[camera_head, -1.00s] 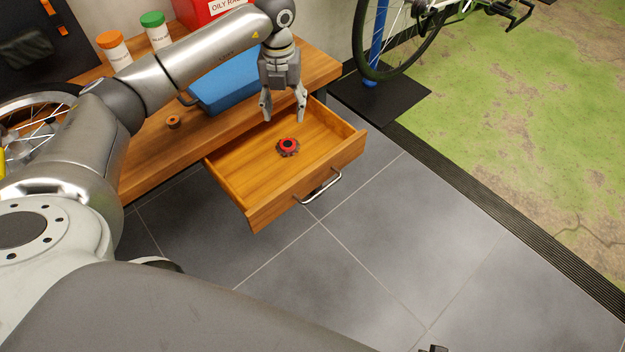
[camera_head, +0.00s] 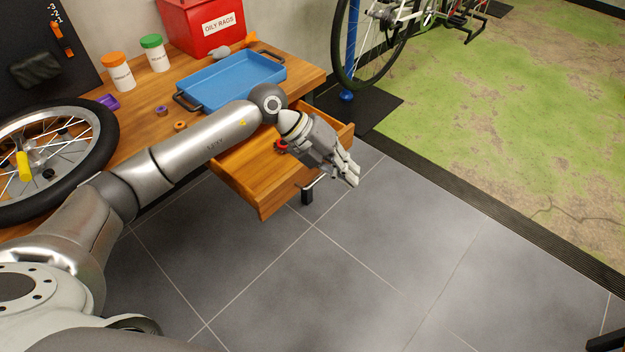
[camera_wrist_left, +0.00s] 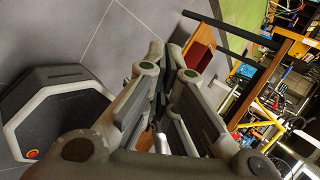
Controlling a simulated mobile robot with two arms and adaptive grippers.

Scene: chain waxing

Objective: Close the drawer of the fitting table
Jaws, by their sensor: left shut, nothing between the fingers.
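The wooden drawer (camera_head: 258,185) of the fitting table (camera_head: 150,120) is pulled out over the grey floor. A red and dark round part (camera_head: 281,146) lies in it, mostly hidden by my left arm. The drawer's handle (camera_head: 316,181) shows on its front, partly behind my wrist. My left gripper (camera_head: 350,173) is shut and empty, beyond the drawer front on its outer side, pointing down to the right. In the left wrist view its fingers (camera_wrist_left: 170,75) are together, and a wooden piece (camera_wrist_left: 201,45), probably the drawer, shows beyond them. My right gripper is not seen.
On the table are a blue tray (camera_head: 235,80), a red oily rags bin (camera_head: 205,28), two capped jars and a wheel (camera_head: 62,125). The tiled floor in front of the drawer is clear.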

